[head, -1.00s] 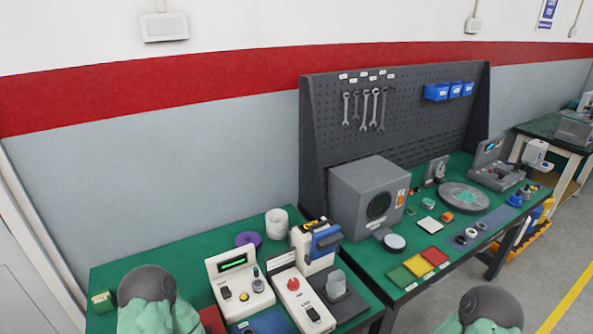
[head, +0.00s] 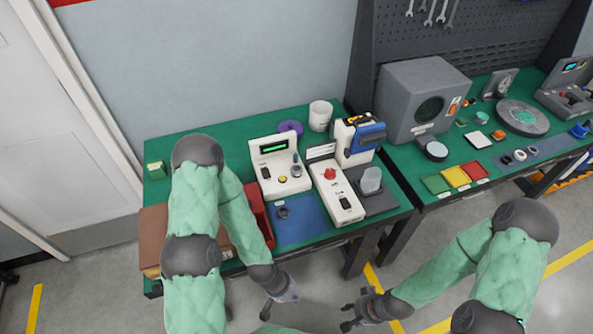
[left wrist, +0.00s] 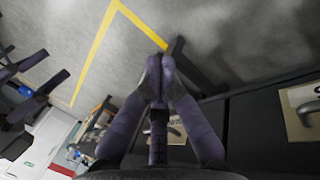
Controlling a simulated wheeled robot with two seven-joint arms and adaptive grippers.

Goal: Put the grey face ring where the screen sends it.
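A small dark grey ring (head: 284,213) lies on the blue mat (head: 303,226) at the front of the left bench; I cannot tell for sure that it is the grey face ring. The screen (head: 274,147), lit green on a white tester, stands behind the mat; its text is too small to read. My left gripper (head: 268,309) hangs in front of the bench, apart from the ring. In the left wrist view its fingertips (left wrist: 159,66) meet with nothing between them. My right gripper (head: 346,317) is to its right over the floor, fingers apart and empty.
A red tray (head: 257,218) is partly behind my left arm. A white box with a red knob (head: 330,174) stands right of the mat. Green (head: 435,184), yellow (head: 456,177) and red (head: 474,171) pads lie on the right bench. Small rings (head: 519,155) lie farther right.

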